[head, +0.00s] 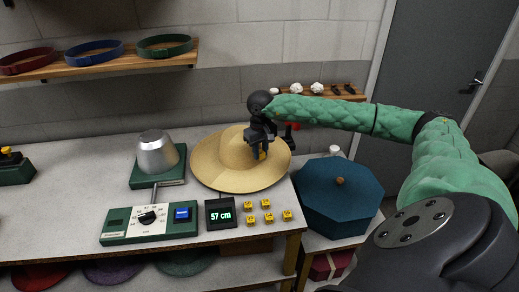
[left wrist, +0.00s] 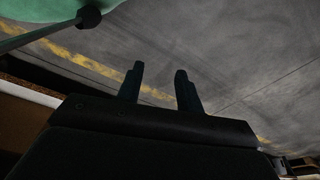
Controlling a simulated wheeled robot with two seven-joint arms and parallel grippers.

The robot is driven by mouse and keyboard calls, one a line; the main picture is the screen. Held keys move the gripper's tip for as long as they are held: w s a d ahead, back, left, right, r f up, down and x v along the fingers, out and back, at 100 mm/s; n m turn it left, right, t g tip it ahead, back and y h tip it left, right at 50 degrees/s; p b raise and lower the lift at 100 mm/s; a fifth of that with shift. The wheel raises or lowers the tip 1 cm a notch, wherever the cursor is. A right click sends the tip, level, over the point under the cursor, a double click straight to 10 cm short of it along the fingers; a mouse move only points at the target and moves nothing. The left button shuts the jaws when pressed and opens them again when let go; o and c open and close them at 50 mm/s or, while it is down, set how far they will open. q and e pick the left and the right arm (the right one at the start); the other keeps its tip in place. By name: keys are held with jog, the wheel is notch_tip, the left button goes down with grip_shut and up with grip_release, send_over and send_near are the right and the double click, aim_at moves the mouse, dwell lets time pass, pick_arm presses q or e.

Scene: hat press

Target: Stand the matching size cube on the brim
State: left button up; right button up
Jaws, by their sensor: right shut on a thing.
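A tan straw hat (head: 222,165) with a wide brim lies on the bench. My right gripper (head: 261,145) is over the right part of the hat, pointing down, shut on a yellow cube (head: 262,155). The cube is mostly hidden by the fingers, and I cannot tell whether it touches the brim or read its number. Several other yellow size cubes (head: 265,204) stand in front of the hat, their marks too small to read. A black display (head: 221,214) reads 57 cm. My left gripper (left wrist: 158,82) is open and empty above the floor in the left wrist view.
A metal hat block (head: 156,154) on a green base stands left of the hat. A green control box (head: 150,223) with a dial and blue button is in front. A blue octagonal box (head: 339,195) stands right. A shelf (head: 105,63) holds hat bands.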

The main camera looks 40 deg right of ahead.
send_over(260, 177)
jog(key=shift+d+f, duration=0.15)
jog(key=shift+f, duration=2.8)
jog(key=shift+f+b, duration=0.75)
jog(key=shift+b, duration=0.2)
pick_arm(q)
jog(key=shift+w+d+r, duration=0.3)
jog(key=shift+r, duration=0.55)
jog(key=shift+w+d+r, duration=0.25)
jog(key=shift+d+r, duration=0.05)
jog(key=shift+r, duration=0.55)
jog(key=shift+w+d+r, duration=0.3)
jog(key=shift+r, duration=0.55)
pick_arm(e)
jog(key=shift+f, duration=0.3)
